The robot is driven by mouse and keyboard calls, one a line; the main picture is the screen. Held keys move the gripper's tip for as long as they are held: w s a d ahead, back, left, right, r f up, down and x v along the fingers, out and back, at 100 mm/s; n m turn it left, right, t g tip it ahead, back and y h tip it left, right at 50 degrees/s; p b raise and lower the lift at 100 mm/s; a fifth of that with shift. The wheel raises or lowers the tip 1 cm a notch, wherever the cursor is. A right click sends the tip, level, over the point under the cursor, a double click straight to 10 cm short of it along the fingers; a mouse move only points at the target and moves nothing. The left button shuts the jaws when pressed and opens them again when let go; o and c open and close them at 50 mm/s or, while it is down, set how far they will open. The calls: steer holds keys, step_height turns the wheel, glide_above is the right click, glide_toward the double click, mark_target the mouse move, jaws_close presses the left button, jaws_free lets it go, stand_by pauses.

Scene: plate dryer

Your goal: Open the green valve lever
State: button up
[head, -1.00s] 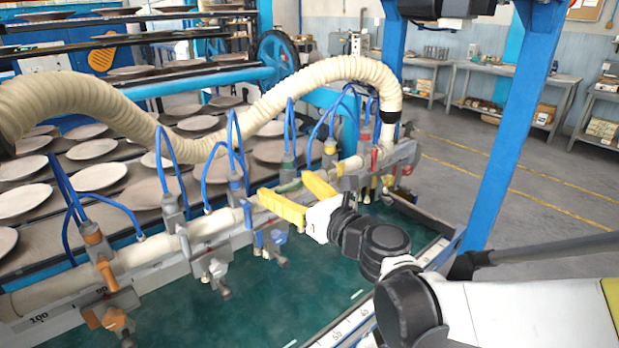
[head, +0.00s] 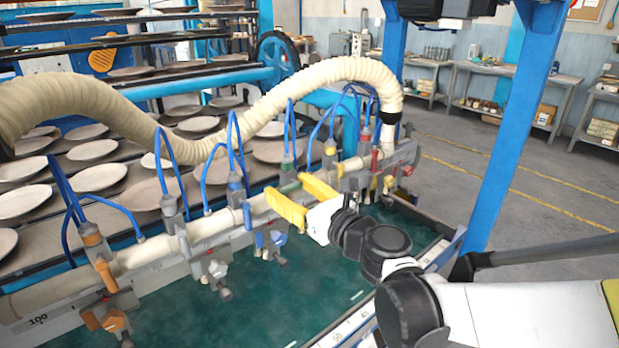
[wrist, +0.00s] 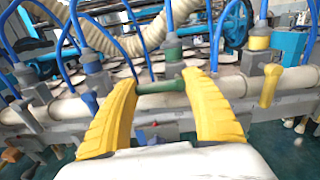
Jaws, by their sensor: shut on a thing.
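The green valve lever (wrist: 160,87) lies roughly sideways along the pale pipe in the wrist view, below the valve's green collar (wrist: 173,47). The lever also shows small in the head view (head: 290,187). My gripper (wrist: 160,79) has its two yellow fingers at the two ends of the lever, shut on it. In the head view my gripper (head: 287,187) reaches in from the right to the pipe.
A yellow valve lever (wrist: 270,86) hangs down close on the right. A blue-marked valve (head: 235,184) and an orange lever (head: 105,272) sit to the left. Blue hoses loop above. A ribbed hose (head: 335,72) arches behind. Below is the green bed (head: 240,315).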

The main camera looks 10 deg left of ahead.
mark_target(292, 193)
steer(key=shift+s+a+f, duration=0.1)
steer(key=shift+s+a, duration=0.05)
steer(key=n, duration=0.2)
steer(key=f+n, duration=0.1)
steer(key=n, duration=0.1)
steer(key=shift+n, duration=0.3)
steer(key=n, duration=0.3)
steer(key=f+n+b, duration=0.1)
steer(key=shift+w+d+n, duration=0.25)
steer(key=shift+d+n, duration=0.05)
steer(key=shift+n, duration=0.1)
steer(key=shift+o, duration=0.2)
steer(key=n, duration=0.4)
steer(key=shift+w+d+f, duration=0.3)
steer(key=shift+f, duration=0.05)
steer(key=shift+w+d+f+n, duration=0.1)
steer(key=shift+w+d+n, duration=0.05)
steer(key=shift+n, duration=0.9)
steer(key=shift+w+d+n, duration=0.1)
steer(key=shift+w+n, duration=0.05)
steer(key=shift+n, duration=0.9)
steer(key=o, duration=1.1)
